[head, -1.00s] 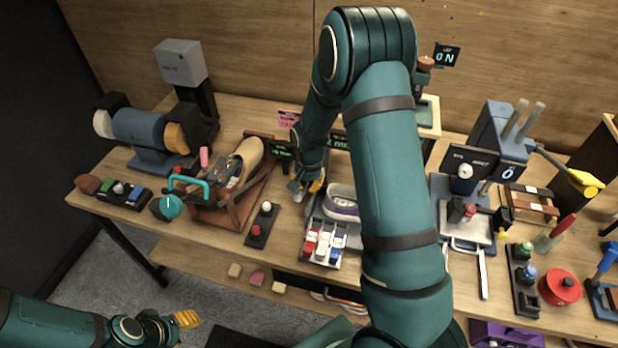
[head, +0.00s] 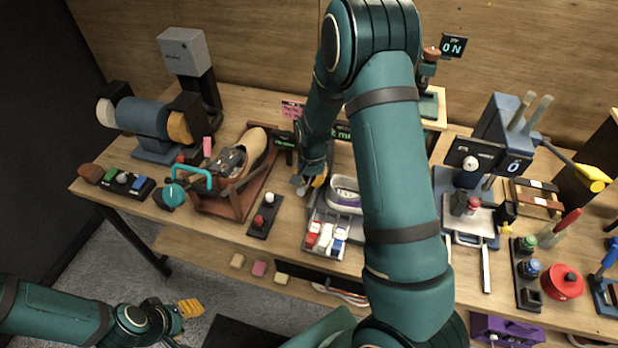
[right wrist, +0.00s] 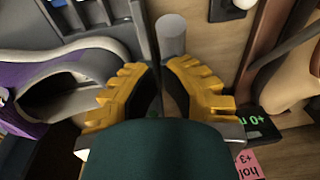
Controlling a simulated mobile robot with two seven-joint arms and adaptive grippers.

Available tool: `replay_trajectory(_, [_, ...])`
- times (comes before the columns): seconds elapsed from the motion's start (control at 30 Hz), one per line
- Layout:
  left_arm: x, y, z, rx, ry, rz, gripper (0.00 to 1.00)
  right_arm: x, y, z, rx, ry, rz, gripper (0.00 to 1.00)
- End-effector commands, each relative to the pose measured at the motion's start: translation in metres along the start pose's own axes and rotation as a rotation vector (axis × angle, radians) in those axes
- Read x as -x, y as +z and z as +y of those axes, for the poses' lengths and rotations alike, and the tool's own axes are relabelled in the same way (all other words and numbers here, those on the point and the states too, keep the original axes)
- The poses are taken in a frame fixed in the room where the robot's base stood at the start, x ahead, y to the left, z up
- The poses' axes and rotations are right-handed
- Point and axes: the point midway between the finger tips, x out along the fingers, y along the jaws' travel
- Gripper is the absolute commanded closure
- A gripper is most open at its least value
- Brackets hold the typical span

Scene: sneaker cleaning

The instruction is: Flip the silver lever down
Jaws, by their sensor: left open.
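A silver lever shows as a short grey cylinder (right wrist: 172,35) just ahead of my right fingertips in the right wrist view. In the head view a small silver piece (head: 299,184) lies beside my right gripper (head: 316,182), left of the sneaker. The yellow right fingertips (right wrist: 160,68) come close together at the lever's near end; whether they touch or grip it is unclear. My right forearm hides part of the spot in the head view. My left gripper (head: 187,322) is open and empty, low at the left, off the table.
A purple-and-grey sneaker (head: 345,194) is right of my right gripper. A tray with red, white and blue pieces (head: 326,238) sits in front. A brown shoe on a wooden stand (head: 252,150) is at the left. A black switch box (head: 263,222) stands between.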

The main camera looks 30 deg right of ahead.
Motion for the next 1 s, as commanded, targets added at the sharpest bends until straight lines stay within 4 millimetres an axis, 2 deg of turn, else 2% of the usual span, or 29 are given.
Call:
replay_trajectory(0.03, [0.009,-0.001,0.003,0.000,0.001,0.000,0.57,0.013,-0.006,0.000,-0.002,-0.004,0.006,1.00])
replay_trajectory(0.13, [0.022,-0.003,0.008,-0.001,0.002,-0.001,0.57,0.033,-0.016,0.001,-0.002,-0.008,0.010,1.00])
replay_trajectory(0.5, [0.020,-0.003,0.007,-0.002,0.002,-0.001,0.57,0.105,-0.009,0.001,0.001,-0.011,0.013,1.00])
replay_trajectory(0.7, [0.021,-0.003,0.008,-0.002,0.003,-0.002,0.57,0.123,-0.007,0.002,-0.001,-0.008,0.011,1.00])
replay_trajectory(1.0, [0.021,-0.003,0.008,-0.003,0.003,-0.002,0.57,0.127,-0.006,0.002,-0.001,-0.008,0.011,1.00])
